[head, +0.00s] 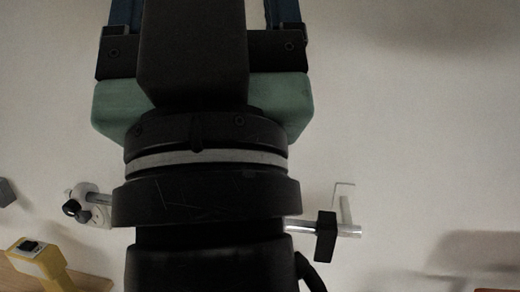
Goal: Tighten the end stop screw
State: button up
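My gripper's teal body (290,100) is at the top of the head view, with a dark bar and two blue parts standing apart on either side. Its fingertips are not visible; the blue parts run out of the top edge. My black wrist fills the middle. A metal rod (350,231) sticks out at the right of my wrist and carries a black block (325,237), which may be the end stop. At the left is a metal fitting (97,205) with a dark round knob (72,208). I cannot make out the end stop screw.
A yellow object (35,258) with a dark top is at the lower left, beside a brown surface (90,283). A thin bent metal piece (344,195) stands behind the rod. A pale surface fills the background. The upper right is clear except for shadows.

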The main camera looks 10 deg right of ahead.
aim_at(72, 208)
jog(key=j+u, duration=0.35)
jog(key=i+j+u, duration=0.1)
jog(key=u, duration=0.2)
jog(key=i, duration=0.05)
